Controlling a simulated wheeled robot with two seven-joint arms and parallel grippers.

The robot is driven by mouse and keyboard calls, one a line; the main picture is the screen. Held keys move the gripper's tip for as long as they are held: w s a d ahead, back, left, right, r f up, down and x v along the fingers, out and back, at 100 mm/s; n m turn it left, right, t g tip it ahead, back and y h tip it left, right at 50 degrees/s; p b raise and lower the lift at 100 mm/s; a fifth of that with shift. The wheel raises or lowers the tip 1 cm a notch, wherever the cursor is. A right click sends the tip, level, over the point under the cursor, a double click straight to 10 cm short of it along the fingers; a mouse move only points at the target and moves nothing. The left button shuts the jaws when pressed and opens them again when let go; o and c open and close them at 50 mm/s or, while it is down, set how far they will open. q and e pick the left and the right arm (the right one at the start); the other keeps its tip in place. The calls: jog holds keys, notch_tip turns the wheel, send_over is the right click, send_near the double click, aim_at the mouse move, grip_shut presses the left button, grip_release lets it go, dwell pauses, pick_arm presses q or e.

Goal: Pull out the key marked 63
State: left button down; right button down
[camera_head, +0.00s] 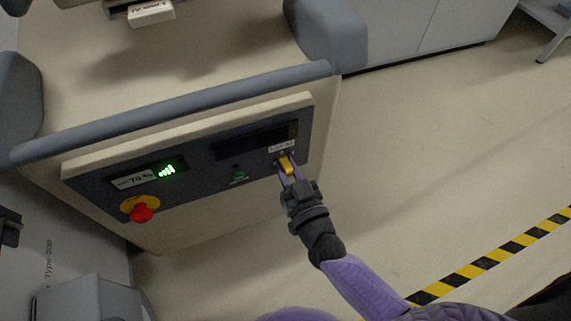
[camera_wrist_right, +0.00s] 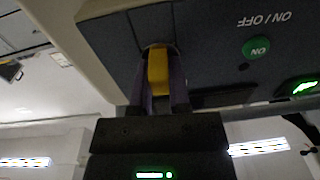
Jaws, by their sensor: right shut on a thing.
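The yellow key (camera_head: 286,165) is at the right end of the dark control panel on the cart's front. In the wrist view the yellow key (camera_wrist_right: 158,72) stands between the two purple fingers, with its far end at the panel's keyhole. No number 63 can be read on it. My right gripper (camera_head: 289,173) reaches up to the panel from below and is shut on the key. The fingers (camera_wrist_right: 160,95) hold it from both sides. I cannot tell how far the key sits in its hole. My left gripper is not clearly in view.
Left of the key are a green ON button (camera_head: 239,174), a lit green indicator (camera_head: 167,170) and a red stop knob (camera_head: 142,213). A grey-blue bar (camera_head: 190,105) runs above the panel (camera_head: 208,165). The floor to the right is clear, with a yellow-black stripe (camera_head: 485,263).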

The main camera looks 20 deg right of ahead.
aim_at(290, 175)
pick_arm(q)
jog(key=shift+w+f, duration=0.1)
jog(key=shift+w, duration=0.15)
jog(key=shift+w, duration=0.2)
jog(key=shift+s, duration=0.25)
pick_arm(e)
jog(key=shift+s, duration=0.5)
jog(key=shift+s+d+p, duration=0.1)
jog(key=shift+s+p, duration=0.25)
jog(key=shift+s, duration=1)
jog(key=shift+s+d+f+p, duration=0.1)
jog(key=shift+s+p, duration=0.3)
jog(key=shift+s, duration=0.1)
pick_arm(q)
jog(key=shift+v, duration=0.85)
pick_arm(e)
jog(key=shift+s, duration=0.65)
pick_arm(q)
jog(key=shift+s, duration=0.15)
